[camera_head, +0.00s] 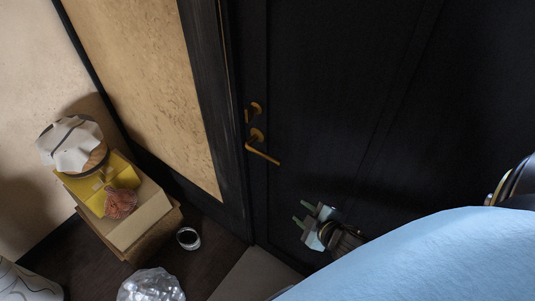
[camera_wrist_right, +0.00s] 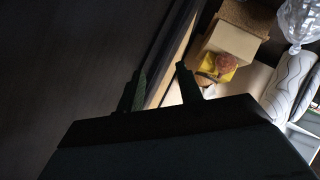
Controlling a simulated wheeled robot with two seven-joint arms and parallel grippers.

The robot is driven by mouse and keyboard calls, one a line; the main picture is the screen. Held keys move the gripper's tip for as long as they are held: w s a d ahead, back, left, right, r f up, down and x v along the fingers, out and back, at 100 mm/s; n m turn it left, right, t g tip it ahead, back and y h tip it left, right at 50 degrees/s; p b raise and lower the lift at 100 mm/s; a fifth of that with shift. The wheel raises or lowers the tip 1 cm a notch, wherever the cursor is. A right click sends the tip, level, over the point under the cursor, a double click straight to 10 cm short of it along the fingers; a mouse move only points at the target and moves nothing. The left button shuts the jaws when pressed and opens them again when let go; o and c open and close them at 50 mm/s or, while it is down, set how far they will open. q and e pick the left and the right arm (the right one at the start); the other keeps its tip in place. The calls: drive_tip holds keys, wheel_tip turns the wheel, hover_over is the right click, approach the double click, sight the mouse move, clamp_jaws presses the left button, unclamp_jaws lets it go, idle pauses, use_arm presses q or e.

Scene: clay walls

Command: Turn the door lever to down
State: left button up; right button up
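The door lever (camera_head: 262,153) is a brass handle on the black door (camera_head: 335,90). It points right and slopes a little downward in the head view. A smaller brass fitting (camera_head: 254,111) sits above it. My right gripper (camera_head: 303,220) is to the lower right of the lever, apart from it, with its two green fingertips spread and nothing between them. In the right wrist view its two dark fingers (camera_wrist_right: 160,78) also stand apart and empty. The lever does not show in the wrist view. My left gripper is not in view.
The space before the lever looks clear.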

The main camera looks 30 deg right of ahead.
sight(268, 156)
drive_tip(key=w+a+r+n+t+y, duration=0.1)
drive_tip(key=w+a+r+n+t, duration=0.15)
drive_tip(key=r, duration=1.15)
drive_tip(key=shift+t, duration=0.45)
drive_tip(key=x, duration=1.3)
drive_tip(key=shift+w+d+f, duration=0.1)
drive_tip(key=shift+w+d, duration=0.25)
drive_tip(key=shift+d, duration=0.05)
clamp_jaws()
